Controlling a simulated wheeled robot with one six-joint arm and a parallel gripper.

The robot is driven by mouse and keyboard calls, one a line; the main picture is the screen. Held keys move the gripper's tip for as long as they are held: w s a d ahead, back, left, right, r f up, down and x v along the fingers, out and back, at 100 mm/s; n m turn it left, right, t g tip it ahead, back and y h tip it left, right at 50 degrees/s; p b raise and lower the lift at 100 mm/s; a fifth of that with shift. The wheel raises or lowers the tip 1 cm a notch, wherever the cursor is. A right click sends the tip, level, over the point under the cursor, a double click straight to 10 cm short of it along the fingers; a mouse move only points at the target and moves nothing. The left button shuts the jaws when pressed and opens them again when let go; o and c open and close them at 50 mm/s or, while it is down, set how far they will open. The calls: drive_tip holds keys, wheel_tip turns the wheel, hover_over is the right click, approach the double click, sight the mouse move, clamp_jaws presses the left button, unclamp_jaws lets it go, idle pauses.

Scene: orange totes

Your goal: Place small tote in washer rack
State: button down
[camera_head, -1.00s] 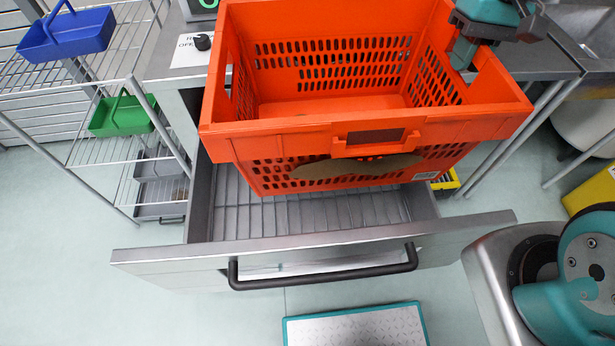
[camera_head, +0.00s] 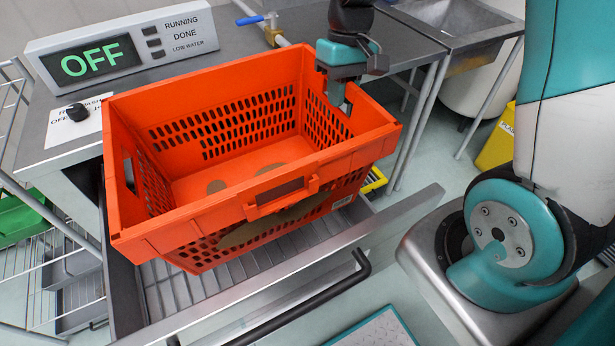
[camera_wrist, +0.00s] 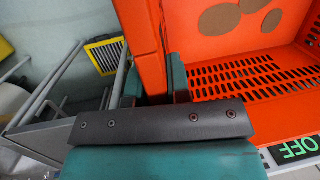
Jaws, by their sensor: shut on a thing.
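The orange tote (camera_head: 270,205) is upright and empty except for brown patches on its floor and front. It is over the open steel drawer with the wire washer rack (camera_head: 170,295). Whether its base touches the rack is hidden. My gripper (camera_head: 342,100) is shut on the tote's right wall, near the rim. In the wrist view my gripper (camera_wrist: 158,95) has a finger on each side of the tote's wall (camera_wrist: 145,40). The drawer front (camera_head: 290,275) with its black handle (camera_head: 310,300) is pulled out toward me.
A panel reading OFF (camera_head: 95,60) stands on the steel counter (camera_head: 240,60) behind the tote, with a black knob (camera_head: 77,112) on a paper label. A wire shelf with a green basket (camera_head: 20,215) is at left.

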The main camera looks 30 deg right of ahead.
wheel_tip(320, 180, down, 19)
drive_tip(key=shift+f, duration=0.15)
idle(0.4)
drive_tip(key=c, duration=1.1)
unclamp_jaws()
drive_tip(key=shift+f, duration=0.1)
